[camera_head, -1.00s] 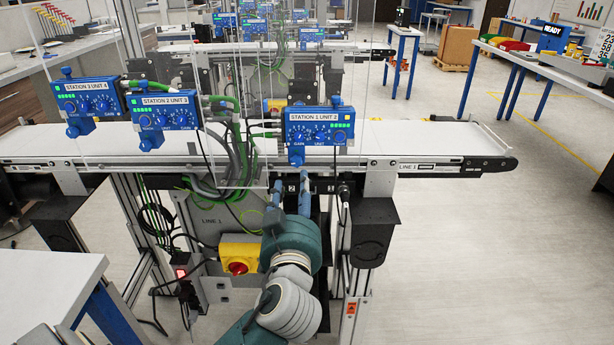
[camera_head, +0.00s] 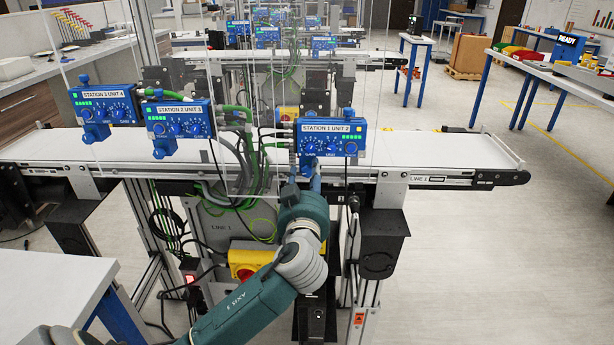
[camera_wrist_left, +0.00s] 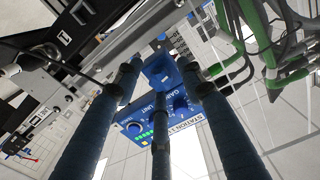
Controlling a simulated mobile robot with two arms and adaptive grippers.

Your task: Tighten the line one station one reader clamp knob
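The line 1 station 1 reader (camera_head: 330,138) is a blue box labelled STATION 1 UNIT 2, with a green light, above the near conveyor. Its blue clamp knob (camera_head: 308,162) hangs below its left side. In the left wrist view the knob (camera_wrist_left: 158,70) faces the camera, with the reader's dial face (camera_wrist_left: 165,112) behind it. My left gripper (camera_head: 305,183) is just below the knob, pointing up. Its fingers (camera_wrist_left: 158,85) are spread around the knob, with gaps at the sides; contact cannot be told. My right gripper is not in view.
Two similar blue readers, STATION 2 (camera_head: 180,130) and STATION 3 (camera_head: 104,107), stand to the left. Green and grey cables (camera_head: 245,160) hang left of my gripper. The white belt (camera_head: 425,147) is clear to the right. A yellow switch box (camera_head: 250,258) sits below.

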